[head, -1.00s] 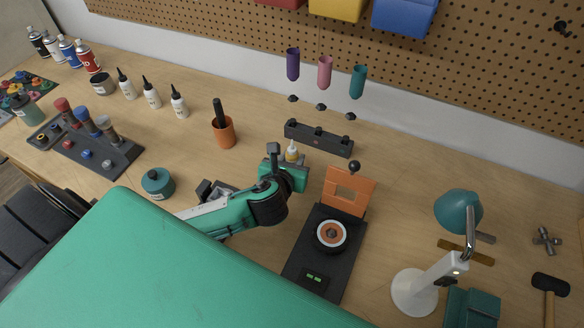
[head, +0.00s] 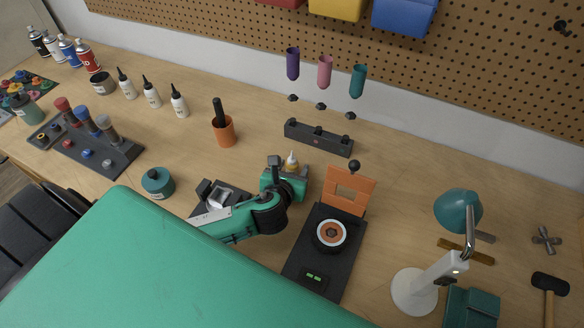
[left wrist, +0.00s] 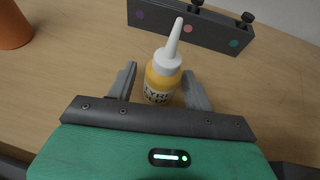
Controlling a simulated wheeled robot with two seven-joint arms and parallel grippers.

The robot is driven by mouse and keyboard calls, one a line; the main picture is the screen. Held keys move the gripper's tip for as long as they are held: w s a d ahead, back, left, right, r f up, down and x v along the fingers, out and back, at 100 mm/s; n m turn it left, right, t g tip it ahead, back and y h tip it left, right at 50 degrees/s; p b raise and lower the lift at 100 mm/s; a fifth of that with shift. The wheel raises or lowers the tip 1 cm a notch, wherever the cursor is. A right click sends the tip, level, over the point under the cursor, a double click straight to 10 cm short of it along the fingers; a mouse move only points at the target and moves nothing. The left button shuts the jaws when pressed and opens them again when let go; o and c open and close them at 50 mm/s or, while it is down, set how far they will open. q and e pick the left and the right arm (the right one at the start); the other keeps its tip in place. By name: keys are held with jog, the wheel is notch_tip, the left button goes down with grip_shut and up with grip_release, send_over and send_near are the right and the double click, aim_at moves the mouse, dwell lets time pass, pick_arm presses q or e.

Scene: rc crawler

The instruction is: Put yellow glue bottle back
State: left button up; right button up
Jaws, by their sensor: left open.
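The yellow glue bottle (left wrist: 161,84) has a white nozzle and dark lettering, and it is upright in the left wrist view. In the head view the bottle (head: 291,164) shows in front of the black holder block. My left gripper (left wrist: 161,78) is open, with one grey finger on each side of the bottle. A gap shows at the left finger; the right finger is close to the bottle or touching it. The bottle's base is hidden. In the head view my left gripper (head: 286,163) partly hides the bottle. My right gripper is not in view.
The black block (head: 318,138) with coloured dots stands behind the bottle. An orange cup (head: 224,131) is to the left. An orange plate (head: 349,191) and a black stand with a wheel (head: 331,235) are close on the right. White bottles (head: 152,93) stand at the back left.

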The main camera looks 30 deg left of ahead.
pick_arm(q)
jog(key=shift+r, duration=0.1)
jog(key=shift+s+r, duration=0.1)
jog(key=shift+s, duration=0.1)
jog(key=b+v, duration=0.1)
jog(key=v, duration=0.9)
jog(key=shift+s+d+r, duration=0.1)
jog(key=shift+s+d, duration=0.05)
jog(key=shift+s, duration=0.15)
jog(key=shift+s+r, duration=0.25)
jog(key=shift+s, duration=0.2)
